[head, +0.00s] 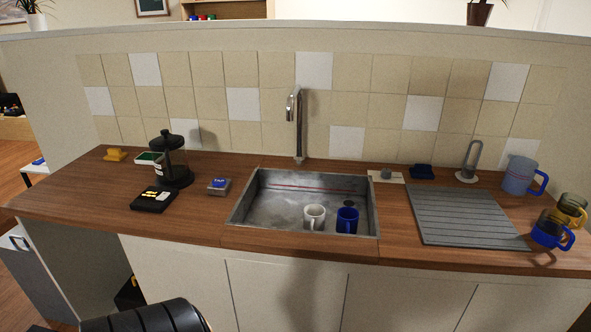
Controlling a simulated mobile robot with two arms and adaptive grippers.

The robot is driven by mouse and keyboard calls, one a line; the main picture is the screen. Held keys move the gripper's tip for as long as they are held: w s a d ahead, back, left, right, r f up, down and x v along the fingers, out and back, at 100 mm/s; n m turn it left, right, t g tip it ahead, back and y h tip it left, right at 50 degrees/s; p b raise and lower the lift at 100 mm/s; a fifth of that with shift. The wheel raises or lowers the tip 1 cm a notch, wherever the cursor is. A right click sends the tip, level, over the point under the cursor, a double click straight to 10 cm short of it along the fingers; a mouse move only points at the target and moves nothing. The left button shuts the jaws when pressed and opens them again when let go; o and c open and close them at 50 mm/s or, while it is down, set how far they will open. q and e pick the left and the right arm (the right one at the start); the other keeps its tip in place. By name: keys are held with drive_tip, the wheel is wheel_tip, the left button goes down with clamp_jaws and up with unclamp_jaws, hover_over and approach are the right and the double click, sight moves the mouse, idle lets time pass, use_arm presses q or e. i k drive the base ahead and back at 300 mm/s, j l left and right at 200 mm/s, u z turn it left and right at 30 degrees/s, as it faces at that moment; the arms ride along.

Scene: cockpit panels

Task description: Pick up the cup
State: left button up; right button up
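A white cup (313,217) stands in the metal sink (250,205), near its front wall. A dark blue cup (347,220) stands just to its right in the sink. At the right end of the counter are a glass-like cup with a blue base and handle (549,234) and a yellowish cup (572,207) behind it. The picture does not show which cup is meant. Neither of my grippers is in view. A black ribbed part at the bottom left seems to be mine.
A faucet (297,120) rises behind the sink. A grey drainboard (465,216) lies right of it, with a pitcher (519,176) beyond. A French press (173,163) and black tray (156,199) stand left. The counter's front left is clear.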

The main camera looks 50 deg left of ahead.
sight(314, 215)
drive_tip(key=u, duration=1.55)
